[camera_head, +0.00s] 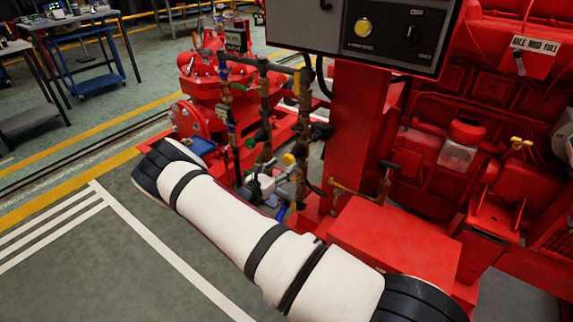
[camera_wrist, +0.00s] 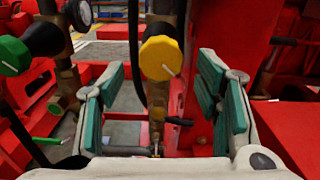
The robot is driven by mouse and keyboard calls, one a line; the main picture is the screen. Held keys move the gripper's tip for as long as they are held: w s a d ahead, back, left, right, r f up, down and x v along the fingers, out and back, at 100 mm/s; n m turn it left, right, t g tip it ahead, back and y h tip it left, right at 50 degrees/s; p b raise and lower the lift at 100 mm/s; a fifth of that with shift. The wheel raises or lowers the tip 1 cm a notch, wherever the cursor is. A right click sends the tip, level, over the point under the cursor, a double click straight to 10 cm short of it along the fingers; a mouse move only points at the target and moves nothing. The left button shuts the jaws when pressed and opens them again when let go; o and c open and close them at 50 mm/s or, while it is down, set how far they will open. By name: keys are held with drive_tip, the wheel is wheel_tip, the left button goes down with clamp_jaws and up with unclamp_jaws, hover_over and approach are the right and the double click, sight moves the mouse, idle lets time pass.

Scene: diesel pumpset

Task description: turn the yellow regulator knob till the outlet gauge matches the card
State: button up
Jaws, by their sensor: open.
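In the head view a small yellow knob (camera_head: 288,159) shows on the pipework beyond my arm. My gripper (camera_wrist: 160,76) is open, with one green-padded finger on each side of the knob in the picture. I see gaps between both fingers and the knob; how far the knob reaches between the pads is unclear. In the head view my arm hides part of the gripper. I cannot make out an outlet gauge face or the card's reading.
A green knob (camera_wrist: 14,55) and black round parts are left of the gripper. A red column (camera_head: 352,140) and a red box (camera_head: 392,238) stand right of the pipework. A control panel (camera_head: 365,30) hangs above. Open floor (camera_head: 120,265) lies to the left.

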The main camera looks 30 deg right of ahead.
sight(287, 163)
drive_tip(key=shift+x, duration=1.85)
drive_tip(key=shift+s, duration=0.1)
drive_tip(key=c, duration=1.2)
